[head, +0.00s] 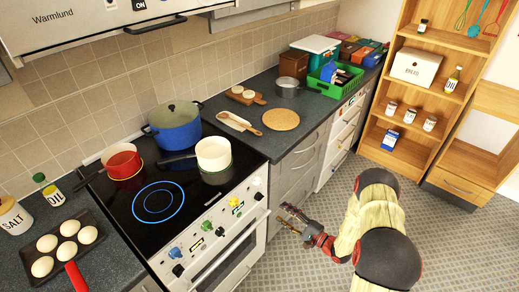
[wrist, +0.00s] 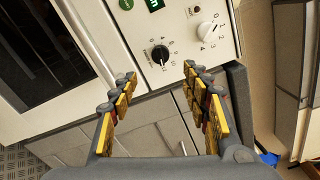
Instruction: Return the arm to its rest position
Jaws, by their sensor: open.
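My gripper (head: 284,214) is open and empty. In the head view it hangs low in front of the grey cabinet (head: 297,170), just right of the stove (head: 187,195). My arm reaches to it from the lower right, over the floor. In the wrist view the two yellow-padded fingers of my gripper (wrist: 158,88) stand apart. Beyond them is the stove's front panel with a black knob (wrist: 160,54) and a white knob (wrist: 207,31). Nothing is between the fingers.
A blue pot (head: 175,128), a red pan (head: 122,162) and a cream pan (head: 213,155) stand on the hob. A tray of eggs (head: 75,262) is at the lower left. Wooden shelves (head: 405,100) stand at the right. The patterned floor (head: 325,205) is open.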

